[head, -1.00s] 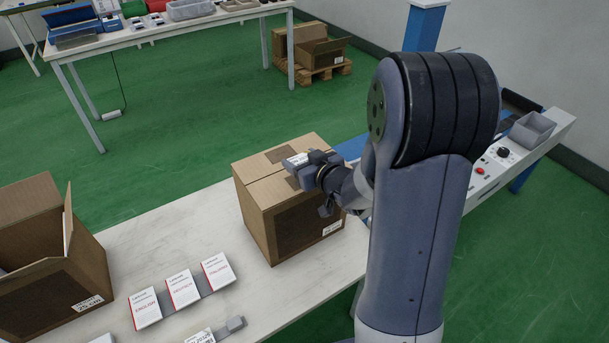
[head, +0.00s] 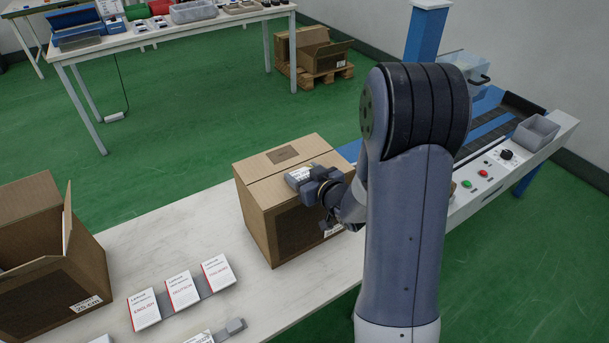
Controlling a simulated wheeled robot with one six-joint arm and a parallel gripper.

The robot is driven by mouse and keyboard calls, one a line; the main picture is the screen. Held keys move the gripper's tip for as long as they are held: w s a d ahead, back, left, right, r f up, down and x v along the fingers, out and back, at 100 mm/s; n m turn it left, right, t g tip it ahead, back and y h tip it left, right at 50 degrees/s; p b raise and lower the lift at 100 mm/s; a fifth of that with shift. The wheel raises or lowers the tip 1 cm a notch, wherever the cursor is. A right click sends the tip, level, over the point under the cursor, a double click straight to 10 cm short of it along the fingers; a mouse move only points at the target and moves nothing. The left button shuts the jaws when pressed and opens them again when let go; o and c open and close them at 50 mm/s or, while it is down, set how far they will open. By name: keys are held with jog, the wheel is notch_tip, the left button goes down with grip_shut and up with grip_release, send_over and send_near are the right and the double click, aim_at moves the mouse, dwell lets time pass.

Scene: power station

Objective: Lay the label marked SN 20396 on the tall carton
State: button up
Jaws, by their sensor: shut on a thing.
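A closed brown carton (head: 262,192) stands on the white table, upright, with a dark panel on its front. A small white label (head: 298,175) with dark print too small to read shows at the carton's top, near its right front edge. My gripper (head: 310,181) is shut on this label from the right. I cannot tell whether the label touches the carton top. My wrist hides part of the carton's right side and most of a printed sticker there.
An open carton (head: 82,275) marked 25 cm stands at the left. Several white booklets (head: 181,288) lie in a row on the table (head: 150,233) in front. A conveyor with a control panel (head: 482,178) is at the right, behind my arm.

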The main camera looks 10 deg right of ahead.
jog(key=shift+s+f+b, duration=0.35)
jog(key=shift+f, duration=0.55)
jog(key=o, duration=1)
jog(key=shift+w+r+p, duration=0.1)
jog(key=shift+r+p, duration=0.55)
jog(key=shift+p, duration=0.15)
jog(key=v, duration=1.1)
jog(key=shift+s+r, duration=0.25)
jog(key=shift+r, duration=0.2)
jog(key=shift+d, duration=0.1)
